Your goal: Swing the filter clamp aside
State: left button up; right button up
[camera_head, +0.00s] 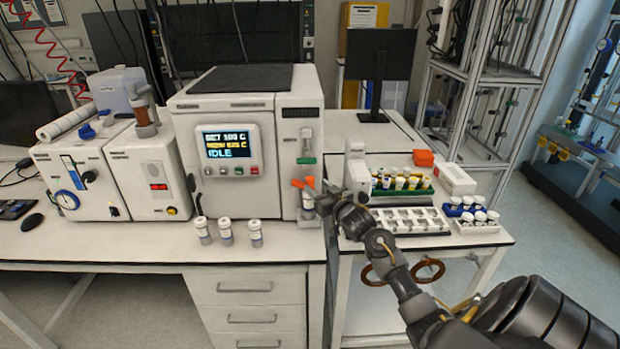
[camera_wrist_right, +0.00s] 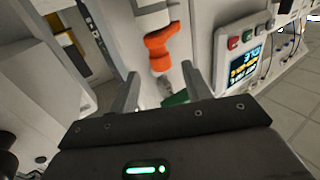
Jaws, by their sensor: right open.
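The filter clamp appears to be the orange lever piece (camera_head: 303,184) on the narrow right-hand column of the white reactor unit (camera_head: 240,130). In the right wrist view the orange clamp (camera_wrist_right: 159,48) lies around a white cylinder (camera_wrist_right: 152,16), just beyond my fingertips. A green part (camera_head: 306,160) sits above it on the same column and shows partly behind my gripper in the wrist view (camera_wrist_right: 176,98). My right gripper (camera_head: 321,198) is beside the clamp on its right. In the wrist view its fingers (camera_wrist_right: 160,78) are apart with nothing held. My left gripper is not in view.
Three capped vials (camera_head: 227,231) stand at the bench's front edge, left of the clamp. A vial rack (camera_head: 402,191) and a white tray (camera_head: 410,221) stand on the right-hand table. A white pump unit (camera_head: 150,172) stands at left. The bench front is otherwise mostly clear.

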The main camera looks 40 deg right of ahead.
aim_at(312, 182)
jog(key=w, duration=0.3)
jog(key=w+p, duration=0.1)
jog(key=w, duration=0.1)
jog(key=shift+w+d, duration=0.35)
grip_shut()
